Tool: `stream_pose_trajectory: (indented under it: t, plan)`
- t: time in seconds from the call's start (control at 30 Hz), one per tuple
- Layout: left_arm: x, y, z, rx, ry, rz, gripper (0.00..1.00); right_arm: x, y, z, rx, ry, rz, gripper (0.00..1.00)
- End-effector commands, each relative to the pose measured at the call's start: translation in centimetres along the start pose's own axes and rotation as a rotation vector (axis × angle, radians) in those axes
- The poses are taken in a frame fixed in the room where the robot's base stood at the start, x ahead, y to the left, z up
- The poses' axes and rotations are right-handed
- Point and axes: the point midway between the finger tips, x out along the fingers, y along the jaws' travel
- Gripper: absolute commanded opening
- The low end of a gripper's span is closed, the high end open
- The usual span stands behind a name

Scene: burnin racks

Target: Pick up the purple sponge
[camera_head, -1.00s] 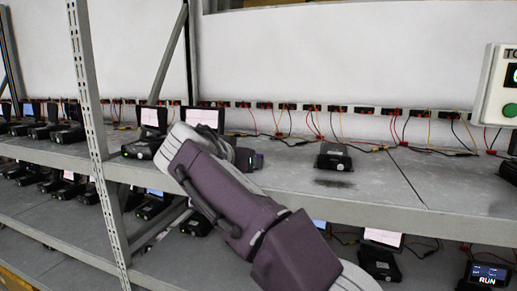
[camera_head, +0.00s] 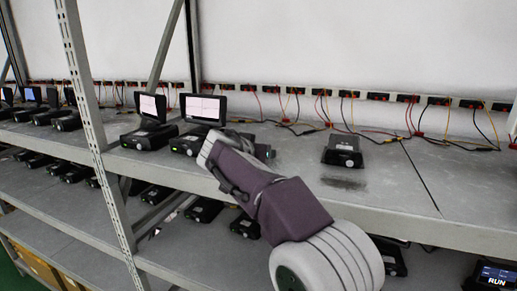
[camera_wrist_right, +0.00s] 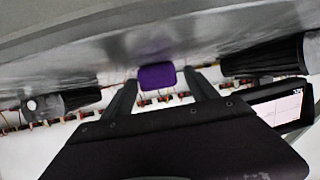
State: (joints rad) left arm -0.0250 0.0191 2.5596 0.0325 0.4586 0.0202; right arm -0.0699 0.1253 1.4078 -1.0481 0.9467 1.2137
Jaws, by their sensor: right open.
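The purple sponge (camera_wrist_right: 156,77) shows in the right wrist view as a small rounded block on the grey shelf surface, which appears at the top of that view. My right gripper (camera_wrist_right: 161,84) is open, with one dark finger on each side of the sponge and gaps between them. I cannot tell whether either finger touches it. In the head view my right arm reaches over the upper shelf (camera_head: 395,196), and its wrist hides most of the spot around the gripper. I cannot clearly make out the sponge there. My left gripper is not in view.
Two devices with raised screens, one (camera_head: 147,124) and another (camera_head: 203,118), stand just left of my wrist. A flat black device (camera_head: 343,150) sits to the right. Cables and sockets run along the back wall. A grey rack post (camera_head: 88,110) rises at the left.

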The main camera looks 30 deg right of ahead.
Motion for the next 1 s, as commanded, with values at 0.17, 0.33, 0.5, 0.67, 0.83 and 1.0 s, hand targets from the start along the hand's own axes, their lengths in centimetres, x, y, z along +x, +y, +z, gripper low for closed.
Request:
stream_pose_trajectory:
  t: [0.17,0.33,0.5,0.67,0.83,1.0]
  plan:
    - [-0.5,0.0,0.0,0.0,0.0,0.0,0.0,1.0,0.0,0.0,0.002,0.0,-0.001,0.67]
    - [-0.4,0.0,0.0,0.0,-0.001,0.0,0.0,0.9,0.0,0.1,0.001,0.0,-0.001,0.56]
    - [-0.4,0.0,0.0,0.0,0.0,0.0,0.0,0.9,0.0,0.1,0.001,0.0,-0.001,0.09]
    - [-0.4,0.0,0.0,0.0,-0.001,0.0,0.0,0.9,0.0,0.1,0.001,0.0,-0.001,0.03]
    - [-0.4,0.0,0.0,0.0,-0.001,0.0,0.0,0.8,0.0,-0.2,0.001,0.0,-0.001,0.03]
    - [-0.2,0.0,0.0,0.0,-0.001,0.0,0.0,0.2,0.0,-1.7,0.003,0.002,-0.001,0.03]
